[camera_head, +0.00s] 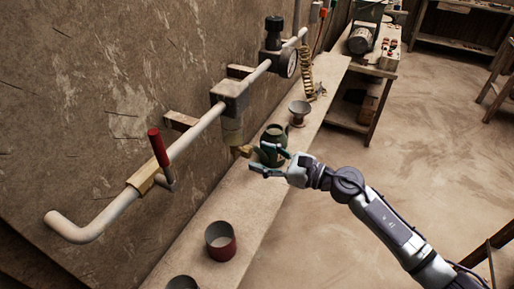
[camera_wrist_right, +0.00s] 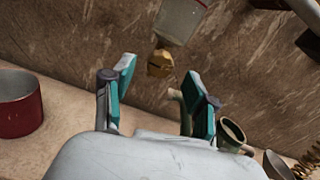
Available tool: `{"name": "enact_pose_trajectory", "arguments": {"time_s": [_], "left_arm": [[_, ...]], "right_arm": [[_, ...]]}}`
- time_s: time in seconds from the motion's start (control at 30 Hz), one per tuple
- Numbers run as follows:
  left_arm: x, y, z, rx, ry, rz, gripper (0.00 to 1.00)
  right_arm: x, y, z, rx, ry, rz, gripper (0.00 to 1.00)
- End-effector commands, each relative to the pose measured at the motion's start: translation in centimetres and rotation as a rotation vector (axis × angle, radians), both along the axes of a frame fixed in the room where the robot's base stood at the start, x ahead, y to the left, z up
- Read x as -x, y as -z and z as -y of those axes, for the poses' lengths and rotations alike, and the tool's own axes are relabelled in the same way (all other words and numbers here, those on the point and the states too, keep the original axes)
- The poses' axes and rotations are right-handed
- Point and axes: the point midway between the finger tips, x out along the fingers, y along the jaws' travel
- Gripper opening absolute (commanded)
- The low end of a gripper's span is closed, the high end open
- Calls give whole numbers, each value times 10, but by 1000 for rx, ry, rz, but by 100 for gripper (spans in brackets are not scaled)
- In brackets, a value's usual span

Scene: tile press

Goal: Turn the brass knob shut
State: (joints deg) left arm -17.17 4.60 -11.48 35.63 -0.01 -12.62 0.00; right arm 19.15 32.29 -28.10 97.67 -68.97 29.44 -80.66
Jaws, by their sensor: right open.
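The brass knob (camera_head: 242,151) sits at the bottom of a clear-walled bowl (camera_head: 231,130) hanging below a grey block on the wall pipe. In the right wrist view the brass knob (camera_wrist_right: 160,63) shows beyond and between my two fingertips. My right gripper (camera_head: 263,160) is open and empty, just right of the knob in the head view, with its fingers pointing towards it. In the wrist view the teal pads of the right gripper (camera_wrist_right: 160,82) are spread wide and appear clear of the knob. My left gripper is not in view.
The floor at right is open.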

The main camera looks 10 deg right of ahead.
Motion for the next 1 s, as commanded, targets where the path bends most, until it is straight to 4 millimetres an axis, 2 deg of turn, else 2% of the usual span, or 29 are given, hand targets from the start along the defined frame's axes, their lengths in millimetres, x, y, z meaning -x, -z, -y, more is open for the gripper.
{"name": "enact_pose_trajectory", "arguments": {"time_s": [0.2, 0.5, 0.83, 1.0], "left_arm": [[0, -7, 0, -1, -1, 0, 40], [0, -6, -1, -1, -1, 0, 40], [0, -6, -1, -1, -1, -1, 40], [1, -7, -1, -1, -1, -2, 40]], "right_arm": [[-10, 0, -14, 0, 1, 0, 58], [-10, 1, -15, 1, 1, 0, 56], [-10, 1, -15, 0, 1, -1, 1], [-10, 1, -15, -3, 1, -5, 0]]}}
